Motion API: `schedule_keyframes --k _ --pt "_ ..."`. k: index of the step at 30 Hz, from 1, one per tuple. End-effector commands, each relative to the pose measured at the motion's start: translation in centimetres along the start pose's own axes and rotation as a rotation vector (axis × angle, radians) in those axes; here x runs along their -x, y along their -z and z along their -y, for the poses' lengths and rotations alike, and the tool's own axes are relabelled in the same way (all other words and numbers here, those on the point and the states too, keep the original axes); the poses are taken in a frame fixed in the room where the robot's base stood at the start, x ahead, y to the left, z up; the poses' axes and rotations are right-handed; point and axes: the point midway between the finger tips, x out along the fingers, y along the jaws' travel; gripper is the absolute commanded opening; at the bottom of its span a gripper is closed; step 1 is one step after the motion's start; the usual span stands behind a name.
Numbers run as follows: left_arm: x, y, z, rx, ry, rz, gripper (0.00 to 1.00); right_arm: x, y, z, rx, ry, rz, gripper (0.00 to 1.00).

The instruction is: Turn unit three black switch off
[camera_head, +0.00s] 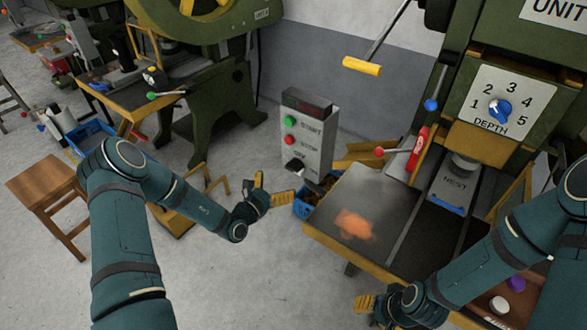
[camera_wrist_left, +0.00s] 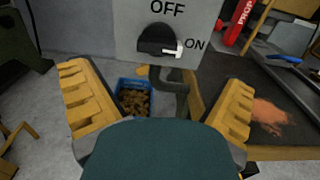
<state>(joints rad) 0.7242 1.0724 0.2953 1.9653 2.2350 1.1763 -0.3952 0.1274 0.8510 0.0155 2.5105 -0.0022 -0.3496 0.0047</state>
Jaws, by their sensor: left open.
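The black switch (camera_head: 294,165) is a rotary knob low on the front of a grey control box (camera_head: 318,128). In the left wrist view the black switch (camera_wrist_left: 157,41) has its white pointer turned right, at the ON label, with OFF printed above it. My left gripper (camera_head: 271,190) is open and empty, just below and left of the switch and apart from it. In the left wrist view its yellow fingers are spread wide, with the knob above and between them. My right gripper (camera_head: 367,303) is at the bottom; only part of its fingers shows.
A green press marked UNIT, its number cut off, stands right, with a depth dial (camera_head: 499,110) and a red-knobbed lever (camera_head: 400,150). Its bench (camera_head: 350,192) bears a blurred orange patch. A blue bin (camera_wrist_left: 134,97) of copper-coloured pieces lies below the switch. A stool (camera_head: 45,185) stands left.

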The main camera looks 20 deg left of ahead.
Motion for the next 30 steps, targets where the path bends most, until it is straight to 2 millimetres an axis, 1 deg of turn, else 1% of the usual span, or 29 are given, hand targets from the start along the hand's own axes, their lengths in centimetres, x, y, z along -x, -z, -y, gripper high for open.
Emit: schedule_keyframes --k 1,6,9,12,15,18,26,27,29,30 --pt "-1.1 0.1 0.1 -0.002 0.002 0.002 1.0 -0.3 0.0 -0.1 0.0 0.0 -0.001 0.47" --pt "-4.4 0.1 0.1 -0.001 0.002 0.001 1.0 -0.8 0.1 -0.3 0.001 0.0 -0.004 0.47" --pt "-6.0 0.1 0.1 -0.001 0.003 0.002 1.0 -1.1 0.1 -0.4 0.001 0.0 -0.006 0.47" --pt "-7.3 0.1 0.1 -0.001 0.001 0.001 1.0 -1.3 0.2 -0.5 0.001 0.0 -0.007 0.47" --pt "-8.1 0.1 0.1 -0.001 0.002 0.0 1.0 -1.4 0.2 -0.5 0.001 0.0 -0.008 0.47" --pt "-8.5 0.0 0.1 0.0 0.002 -0.001 1.0 -1.5 0.2 -0.6 0.001 0.0 -0.008 0.47" --pt "-8.7 0.0 0.1 0.0 0.002 -0.001 1.0 -1.5 0.2 -0.5 0.001 0.0 -0.009 0.47" --pt "-8.7 0.0 0.1 0.0 0.002 -0.001 0.96 -1.5 0.2 -0.5 0.001 0.0 -0.009 0.47" --pt "-8.6 0.0 0.1 0.0 0.002 -0.001 0.75 -1.5 0.2 -0.5 0.001 0.0 -0.009 0.47" --pt "-8.6 0.0 0.1 0.0 0.002 -0.001 0.61 -1.5 0.2 -0.5 0.001 0.0 -0.008 0.47"
